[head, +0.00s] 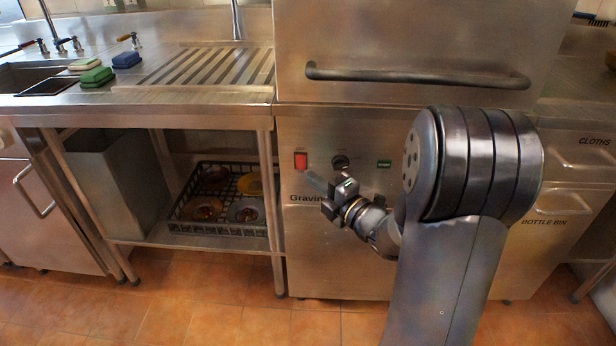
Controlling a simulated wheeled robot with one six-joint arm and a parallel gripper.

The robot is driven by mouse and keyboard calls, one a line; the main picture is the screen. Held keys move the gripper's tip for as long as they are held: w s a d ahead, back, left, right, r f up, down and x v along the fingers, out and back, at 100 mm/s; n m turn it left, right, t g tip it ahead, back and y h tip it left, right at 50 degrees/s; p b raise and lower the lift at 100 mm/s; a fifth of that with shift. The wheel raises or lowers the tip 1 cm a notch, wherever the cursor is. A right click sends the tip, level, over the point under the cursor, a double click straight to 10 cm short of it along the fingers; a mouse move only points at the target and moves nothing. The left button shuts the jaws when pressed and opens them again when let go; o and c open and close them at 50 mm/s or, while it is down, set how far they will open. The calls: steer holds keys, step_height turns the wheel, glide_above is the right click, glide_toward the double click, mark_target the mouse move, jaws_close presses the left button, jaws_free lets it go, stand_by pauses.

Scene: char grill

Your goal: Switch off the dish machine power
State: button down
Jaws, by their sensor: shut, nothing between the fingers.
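The dish machine (330,240) is a steel unit in the middle of the head view, with a long dark handle across its upper hood. On its front panel are a red rocker switch (301,161) at the left, a dark round knob (341,162) and a small green display (384,163). My gripper (314,181) is shut and empty. Its fingertips show just below and right of the red switch. I cannot tell whether they touch the panel. The switch is unhidden, but its on or off position is too small to read.
My arm covers the machine's right part. Left is a steel counter (190,96) with a sink and sponges (97,76); a black rack (205,228) of dishes sits on its lower shelf. Drawers marked CLOTHS (583,150) and BOTTLE BIN stand right. The tiled floor in front is clear.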

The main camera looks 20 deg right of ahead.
steer(key=v, duration=0.5)
steer(key=shift+s+d+r, duration=0.15)
steer(key=shift+s+r, duration=0.2)
steer(key=shift+r, duration=0.05)
